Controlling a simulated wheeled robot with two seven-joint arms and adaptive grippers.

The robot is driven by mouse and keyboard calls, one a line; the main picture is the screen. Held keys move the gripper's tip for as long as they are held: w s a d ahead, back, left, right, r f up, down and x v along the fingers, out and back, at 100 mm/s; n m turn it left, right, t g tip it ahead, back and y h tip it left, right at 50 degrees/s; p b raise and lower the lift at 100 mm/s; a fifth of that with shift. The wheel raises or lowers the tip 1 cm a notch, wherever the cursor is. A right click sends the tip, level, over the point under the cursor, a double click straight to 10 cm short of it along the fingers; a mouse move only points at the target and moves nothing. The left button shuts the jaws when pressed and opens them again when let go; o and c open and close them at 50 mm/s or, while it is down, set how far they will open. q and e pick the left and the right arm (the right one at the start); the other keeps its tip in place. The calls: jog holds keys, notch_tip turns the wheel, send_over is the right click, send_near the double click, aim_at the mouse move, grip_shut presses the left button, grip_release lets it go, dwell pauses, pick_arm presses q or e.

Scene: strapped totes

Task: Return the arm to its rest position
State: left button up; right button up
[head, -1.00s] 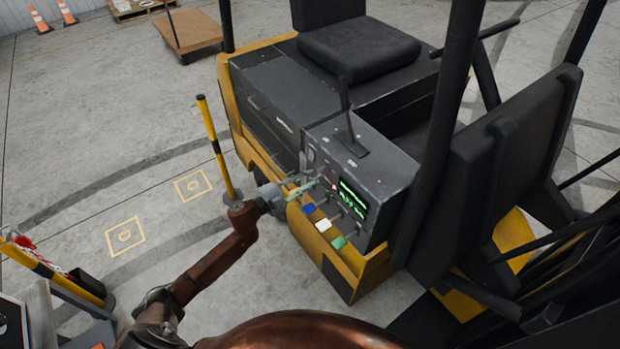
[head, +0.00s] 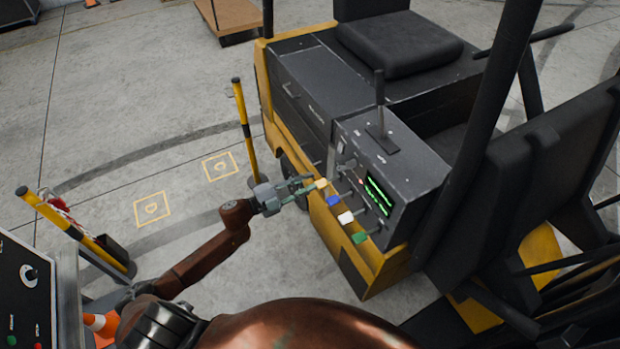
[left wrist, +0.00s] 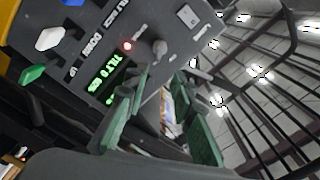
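My left arm (head: 190,265) reaches from the lower left toward the forklift's control panel (head: 400,190). My left gripper (head: 306,187) is just left of the panel, close to the lever with the yellow knob (head: 321,184). I cannot tell in the head view whether they touch. In the left wrist view the green fingers (left wrist: 165,85) are spread apart with nothing gripped between them. Blue (head: 333,200), white (head: 346,217) and green (head: 360,237) lever knobs line the panel's side. The right gripper is not in view.
The yellow and black forklift (head: 300,100) fills the right side. A striped post (head: 244,130) stands just behind my left gripper. A barrier post (head: 70,230) and a control box (head: 35,290) are at the left. Bare floor lies between.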

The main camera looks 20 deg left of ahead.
pick_arm(q)
jog(key=a+f+n+y+b, duration=0.1)
jog(key=a+f+n+y, duration=0.3)
jog(key=f, duration=0.6)
jog(key=a+f+n+y+b, duration=0.1)
jog(key=a+f+n+y, duration=0.15)
jog(key=a+f, duration=0.55)
jog(key=s+a+f+n+g+y, duration=0.1)
jog(key=s+f+n+g+y, duration=0.1)
jog(key=s+f, duration=0.7)
jog(key=s+a+f+n+g+y+b, duration=0.1)
jog(key=s+f+n, duration=0.25)
jog(key=f, duration=0.95)
jog(key=s+a+f+n+g+y, duration=0.2)
jog(key=s+f, duration=0.5)
jog(key=f, duration=0.3)
jog(key=s+d+f+n+g, duration=0.1)
jog(key=s+f, duration=0.5)
jog(key=s, duration=0.6)
jog(key=s+d+f+n+g+b, duration=0.1)
jog(key=s+d+f+n+g, duration=0.1)
jog(key=s+d+f+g, duration=0.2)
jog(key=s+d+f+n+g+b, duration=0.1)
jog(key=s+d+f+g, duration=0.2)
jog(key=s+f, duration=0.6)
jog(key=s+d, duration=0.2)
jog(key=s, duration=0.9)
jog(key=shift+f, duration=0.4)
jog(key=shift+c, duration=0.4)
